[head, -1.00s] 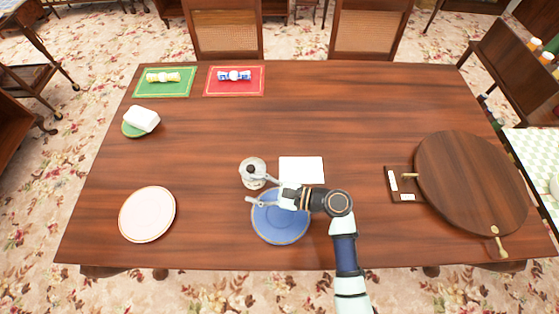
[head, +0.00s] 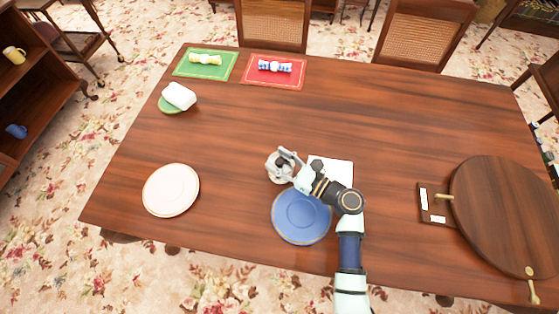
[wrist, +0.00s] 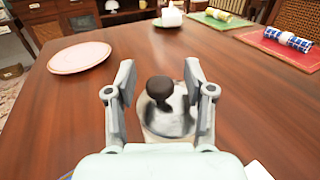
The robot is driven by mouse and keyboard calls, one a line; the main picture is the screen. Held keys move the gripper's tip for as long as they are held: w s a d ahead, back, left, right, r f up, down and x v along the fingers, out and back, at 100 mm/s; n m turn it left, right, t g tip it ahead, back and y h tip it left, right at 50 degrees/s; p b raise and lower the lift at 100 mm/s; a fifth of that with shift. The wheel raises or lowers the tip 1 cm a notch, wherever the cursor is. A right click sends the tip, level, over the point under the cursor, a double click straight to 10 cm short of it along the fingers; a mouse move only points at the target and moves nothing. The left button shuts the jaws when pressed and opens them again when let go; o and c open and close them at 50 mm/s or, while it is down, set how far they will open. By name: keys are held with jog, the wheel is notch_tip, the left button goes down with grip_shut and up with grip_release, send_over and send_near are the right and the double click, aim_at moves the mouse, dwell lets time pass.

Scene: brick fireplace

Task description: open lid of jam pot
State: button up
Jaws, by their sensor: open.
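The jam pot (head: 275,168) is a small pale pot standing on the wooden table, left of the white sheet. In the wrist view its lid (wrist: 170,120) looks silvery, with a dark rounded knob (wrist: 160,90) on top. The lid appears to sit on the pot. My gripper (head: 284,160) is at the pot in the head view and partly covers it. In the wrist view my gripper (wrist: 158,82) is open, with one finger on each side of the knob and a visible gap to both.
A blue plate (head: 302,217) lies under my arm, beside a white sheet (head: 340,170). A pink plate (head: 171,189) is to the left. A round wooden board (head: 505,215) is at the right. The table's middle back is clear.

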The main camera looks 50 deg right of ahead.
grip_shut()
jog(key=shift+r+p, duration=0.15)
jog(key=shift+p, duration=0.2)
